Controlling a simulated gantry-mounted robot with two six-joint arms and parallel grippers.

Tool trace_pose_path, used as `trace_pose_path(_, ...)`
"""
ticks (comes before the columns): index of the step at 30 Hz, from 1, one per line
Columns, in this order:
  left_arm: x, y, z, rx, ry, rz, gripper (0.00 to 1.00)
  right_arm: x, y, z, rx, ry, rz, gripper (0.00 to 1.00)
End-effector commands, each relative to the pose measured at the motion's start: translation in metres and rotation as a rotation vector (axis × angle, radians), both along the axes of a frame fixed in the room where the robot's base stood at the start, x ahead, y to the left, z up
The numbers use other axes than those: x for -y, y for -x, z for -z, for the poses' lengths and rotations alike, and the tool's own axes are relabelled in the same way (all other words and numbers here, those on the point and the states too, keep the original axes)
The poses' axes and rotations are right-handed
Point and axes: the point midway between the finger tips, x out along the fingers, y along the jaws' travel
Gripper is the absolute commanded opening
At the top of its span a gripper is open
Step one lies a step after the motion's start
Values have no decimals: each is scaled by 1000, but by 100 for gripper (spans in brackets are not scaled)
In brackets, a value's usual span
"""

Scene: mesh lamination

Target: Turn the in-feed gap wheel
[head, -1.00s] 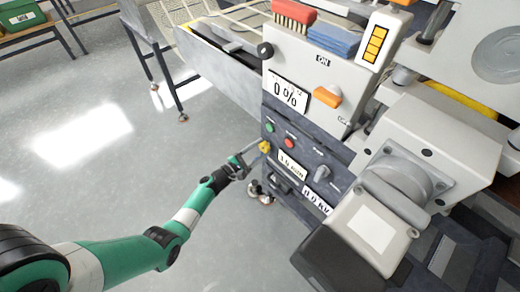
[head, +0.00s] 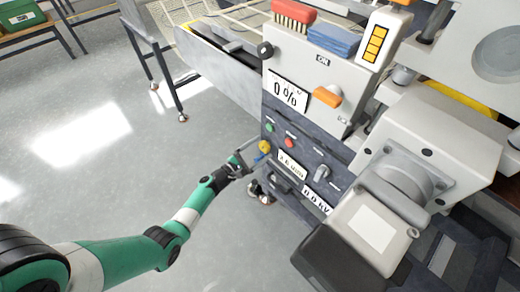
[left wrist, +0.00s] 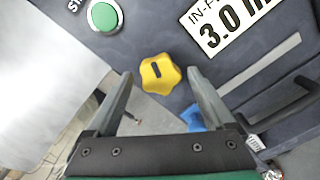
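The in-feed gap wheel is a yellow lobed knob (head: 264,146) on the dark front panel of the machine. In the left wrist view the knob (left wrist: 160,74) has a dark slot mark standing nearly upright. My left gripper (head: 246,158) is at the knob, with its fingers spread. In the left wrist view the open fingers of this gripper (left wrist: 159,78) stand on either side of the knob, with a gap to it on both sides. The display (left wrist: 230,22) beside it reads 3.0, its label partly cut off. My right gripper is not in view.
A green button (left wrist: 105,16) is up and left of the knob. A red button (head: 290,142) and a grey selector (head: 321,174) are to its right. A small blue part (left wrist: 193,117) shows below the knob by the right finger. The floor to the left is clear.

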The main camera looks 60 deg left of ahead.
Motion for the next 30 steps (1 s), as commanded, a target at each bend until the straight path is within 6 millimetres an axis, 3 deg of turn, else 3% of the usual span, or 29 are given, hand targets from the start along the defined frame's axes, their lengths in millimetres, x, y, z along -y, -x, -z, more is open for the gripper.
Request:
trace_pose_path(8,2,11,-2,-2,0,-2,87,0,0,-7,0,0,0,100)
trace_pose_path(21,19,102,-2,-2,1,-4,87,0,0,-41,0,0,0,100)
trace_pose_path(30,23,114,0,0,-1,0,87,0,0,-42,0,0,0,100)
